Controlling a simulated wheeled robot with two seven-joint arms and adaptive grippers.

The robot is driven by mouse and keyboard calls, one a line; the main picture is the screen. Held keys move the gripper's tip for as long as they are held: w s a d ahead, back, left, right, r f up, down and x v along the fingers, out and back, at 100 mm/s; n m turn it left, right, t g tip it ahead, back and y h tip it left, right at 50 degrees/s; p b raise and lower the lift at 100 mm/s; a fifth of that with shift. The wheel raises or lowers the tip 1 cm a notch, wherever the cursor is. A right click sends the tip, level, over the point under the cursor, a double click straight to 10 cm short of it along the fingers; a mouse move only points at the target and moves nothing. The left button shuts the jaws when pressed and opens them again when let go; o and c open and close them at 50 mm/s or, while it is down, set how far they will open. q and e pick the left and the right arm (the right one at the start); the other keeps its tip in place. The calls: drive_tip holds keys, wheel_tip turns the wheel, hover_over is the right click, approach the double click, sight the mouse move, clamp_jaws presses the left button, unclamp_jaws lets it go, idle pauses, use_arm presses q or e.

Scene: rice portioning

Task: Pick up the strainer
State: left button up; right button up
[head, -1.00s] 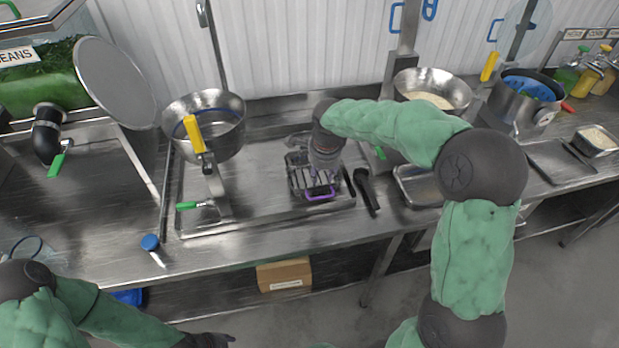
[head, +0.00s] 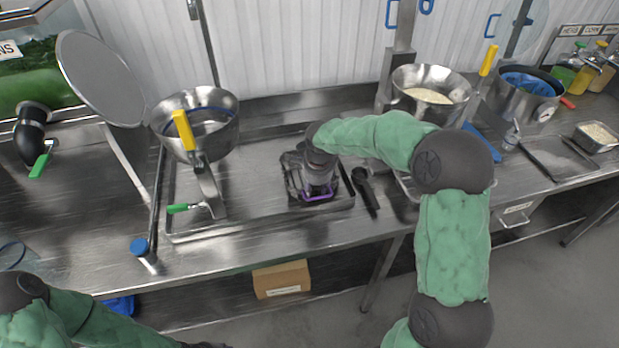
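A dark wire-like basket with a purple edge (head: 318,198), which may be the strainer, sits on the steel counter tray at the centre. My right gripper (head: 319,184) points down over it and hides much of it. I cannot tell whether the fingers touch it or whether they are open or shut. My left gripper (head: 205,345) is barely in view at the bottom edge, well away from the basket, and its fingers are cut off.
A steel funnel bowl (head: 222,132) with a yellow handle stands left of the basket. A black-handled tool (head: 365,190) lies just right of it. A bowl of rice (head: 448,82) and a pot (head: 527,108) stand farther right. The counter's left front is mostly clear.

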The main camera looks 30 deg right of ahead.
sight(314, 192)
drive_tip(key=f, duration=0.2)
drive_tip(key=w+f+b, duration=0.1)
drive_tip(key=f, duration=0.1)
drive_tip(key=shift+d, duration=0.15)
clamp_jaws()
